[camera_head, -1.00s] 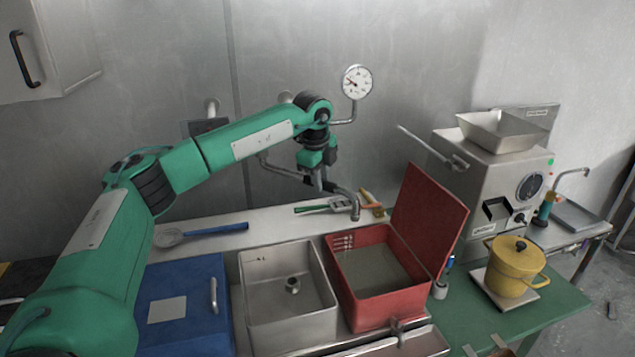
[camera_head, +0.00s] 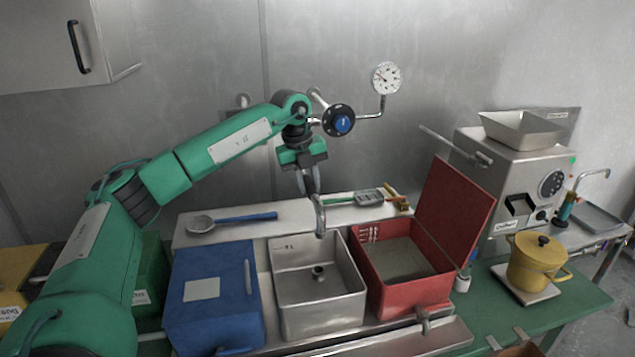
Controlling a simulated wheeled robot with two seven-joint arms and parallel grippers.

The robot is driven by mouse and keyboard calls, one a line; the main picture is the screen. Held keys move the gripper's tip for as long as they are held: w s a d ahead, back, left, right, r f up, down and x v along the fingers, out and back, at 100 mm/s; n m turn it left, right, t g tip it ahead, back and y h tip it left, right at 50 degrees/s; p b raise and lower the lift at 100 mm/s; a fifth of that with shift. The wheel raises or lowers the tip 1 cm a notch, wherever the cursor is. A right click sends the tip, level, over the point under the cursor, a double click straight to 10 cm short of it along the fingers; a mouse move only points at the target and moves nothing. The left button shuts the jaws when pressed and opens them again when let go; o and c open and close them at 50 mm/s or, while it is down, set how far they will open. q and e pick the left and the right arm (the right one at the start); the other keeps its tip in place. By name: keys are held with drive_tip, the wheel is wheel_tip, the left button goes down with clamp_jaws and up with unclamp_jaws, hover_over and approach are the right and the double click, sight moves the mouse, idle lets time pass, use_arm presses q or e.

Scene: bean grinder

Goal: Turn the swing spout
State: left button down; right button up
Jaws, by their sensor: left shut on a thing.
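The swing spout (camera_head: 320,215) is a grey metal pipe whose curved end points down over the back edge of the metal sink basin (camera_head: 343,302). My left gripper (camera_head: 309,184) reaches down from above and is shut on the spout just behind that curved end. The green hand and fingers hide much of the rest of the pipe. A round valve with a blue centre (camera_head: 343,124) sits on the wall pipe behind. My right gripper does not show.
A blue lidded box (camera_head: 207,325) stands left of the sink and a red box with a raised lid (camera_head: 407,290) stands right of it. A ladle with a blue handle (camera_head: 247,217) and a green-handled tool (camera_head: 369,197) lie on the back ledge. The grinder (camera_head: 512,185) and yellow pot (camera_head: 540,264) are at right.

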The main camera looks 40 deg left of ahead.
use_arm(q)
drive_tip(key=shift+s+a+r, duration=0.1)
drive_tip(key=shift+s+a, duration=0.05)
drive_tip(key=shift+a, duration=0.05)
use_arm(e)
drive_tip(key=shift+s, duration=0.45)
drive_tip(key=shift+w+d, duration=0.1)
use_arm(q)
drive_tip(key=c, duration=1.2)
unclamp_jaws()
drive_tip(key=shift+c, duration=0.2)
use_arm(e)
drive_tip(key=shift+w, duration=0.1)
use_arm(q)
drive_tip(key=shift+r, duration=0.45)
wheel_tip(320, 180, up, 13)
drive_tip(key=s+a+b, duration=0.1)
drive_tip(key=s+b, duration=0.1)
drive_tip(key=shift+a+f+b, duration=0.2)
drive_tip(key=shift+a+b, duration=0.15)
drive_tip(key=shift+a, duration=0.05)
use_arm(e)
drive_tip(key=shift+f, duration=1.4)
